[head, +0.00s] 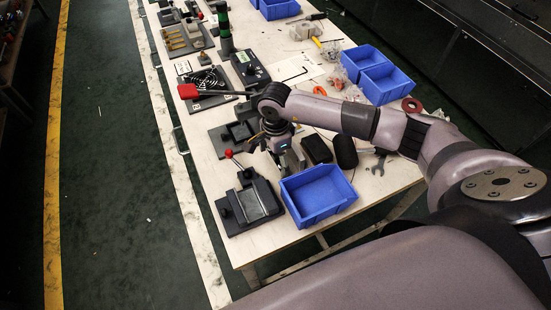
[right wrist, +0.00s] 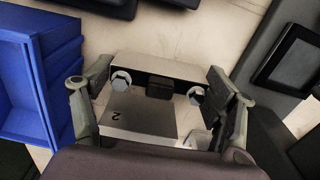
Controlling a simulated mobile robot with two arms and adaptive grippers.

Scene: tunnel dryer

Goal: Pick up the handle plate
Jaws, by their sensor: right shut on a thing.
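The handle plate (right wrist: 135,132) shows in the right wrist view as a pale metal plate with two bolt heads, a dark block between them and a dark patch marked 2. My right gripper (right wrist: 158,105) has one finger at each side of it and is shut on it. In the head view my right gripper (head: 289,162) points down over the table, just behind the near blue bin. The plate is hard to make out there, and I cannot tell whether it touches the table. My left gripper is not in view.
The near blue bin (head: 305,217) stands close to the gripper; it also shows in the right wrist view (right wrist: 30,75). A dark fixture (head: 248,203) with a red-knobbed lever is to the left. Black blocks (head: 345,151) and a wrench (head: 378,165) lie to the right.

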